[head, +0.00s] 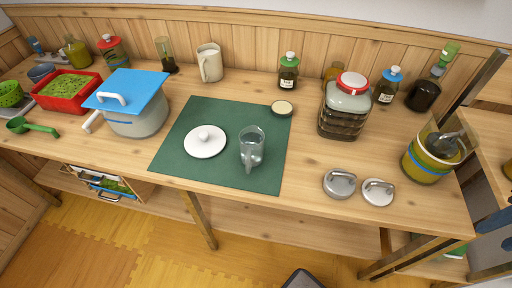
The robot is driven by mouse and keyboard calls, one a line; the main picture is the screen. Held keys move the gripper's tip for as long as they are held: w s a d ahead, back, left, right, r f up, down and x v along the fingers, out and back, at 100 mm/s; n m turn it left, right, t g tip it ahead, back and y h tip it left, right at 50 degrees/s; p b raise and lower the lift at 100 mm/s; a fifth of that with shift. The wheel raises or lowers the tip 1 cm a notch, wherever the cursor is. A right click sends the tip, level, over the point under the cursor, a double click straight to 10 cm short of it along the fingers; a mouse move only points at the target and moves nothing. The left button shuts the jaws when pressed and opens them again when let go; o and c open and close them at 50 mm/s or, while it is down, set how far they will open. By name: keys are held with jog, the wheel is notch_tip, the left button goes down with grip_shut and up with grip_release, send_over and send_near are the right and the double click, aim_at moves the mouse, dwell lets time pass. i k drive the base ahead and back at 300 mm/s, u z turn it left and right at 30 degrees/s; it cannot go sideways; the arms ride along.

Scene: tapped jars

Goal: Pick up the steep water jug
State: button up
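A cream jug (210,63) stands upright at the back of the wooden worktop, near the panelled wall. Its handle is on its left side. It is the most jug-like thing in view, but I see no label on it and cannot tell what is inside. A clear glass vessel with a handle (252,148) stands on the green mat (183,167), with its handle towards the front edge. My gripper is not in view, and nothing is seen touching the jug.
A blue-lidded pot (137,120) is front left. A white lid (205,141) lies on the mat. A red-lidded jar (345,106) stands right. The mat's back left is clear.

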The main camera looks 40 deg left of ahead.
aim_at(252, 139)
jog(key=z, duration=0.1)
jog(key=k, duration=0.1)
jog(key=u, duration=1.7)
